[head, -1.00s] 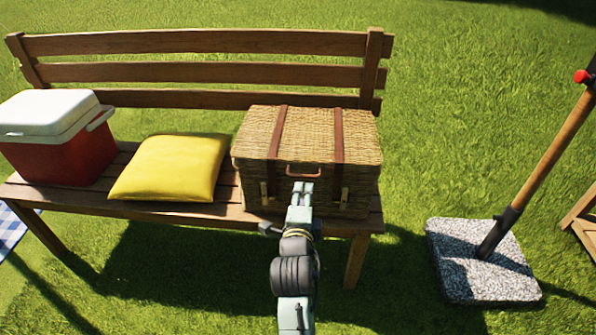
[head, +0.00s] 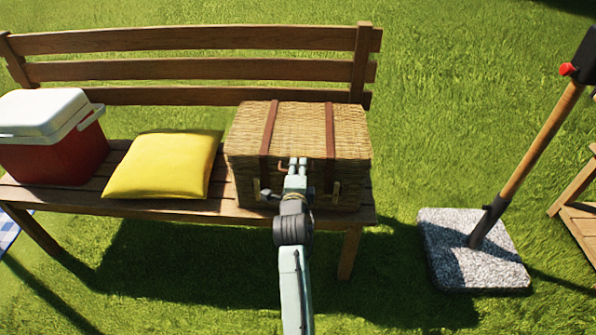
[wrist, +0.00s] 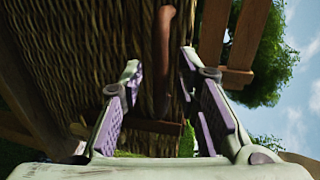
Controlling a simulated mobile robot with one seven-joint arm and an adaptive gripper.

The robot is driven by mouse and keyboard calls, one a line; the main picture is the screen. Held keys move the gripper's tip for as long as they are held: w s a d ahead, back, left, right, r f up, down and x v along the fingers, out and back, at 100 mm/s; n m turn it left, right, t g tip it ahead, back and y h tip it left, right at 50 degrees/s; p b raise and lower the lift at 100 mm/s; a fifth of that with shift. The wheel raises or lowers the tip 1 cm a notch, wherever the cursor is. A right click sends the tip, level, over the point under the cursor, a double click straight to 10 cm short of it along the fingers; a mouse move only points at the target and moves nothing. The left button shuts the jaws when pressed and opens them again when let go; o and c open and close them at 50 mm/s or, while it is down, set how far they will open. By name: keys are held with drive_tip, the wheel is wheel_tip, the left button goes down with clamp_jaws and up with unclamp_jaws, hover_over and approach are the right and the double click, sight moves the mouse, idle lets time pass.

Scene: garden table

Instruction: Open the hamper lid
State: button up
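The wicker hamper (head: 240,160) stands on the right end of the bench, its lid (head: 310,122) down. Two brown leather straps run over it, and brass latches show on its front. A reddish-brown handle (head: 282,169) on its front is partly covered by my gripper (head: 297,161). In the wrist view my gripper (wrist: 160,72) is open, its two fingers apart. The handle (wrist: 165,45) shows as an upright bar between and beyond the fingertips, against the hamper's weave (wrist: 95,50). I cannot tell whether a finger touches it.
The wooden bench (head: 200,70) has a slatted back behind the hamper. A yellow cushion (head: 165,166) and a red cooler with a white lid (head: 45,110) sit to the left. A post in a stone base (head: 475,270) stands on the grass to the right.

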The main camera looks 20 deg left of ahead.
drive_tip(key=shift+c, duration=0.5)
clamp_jaws()
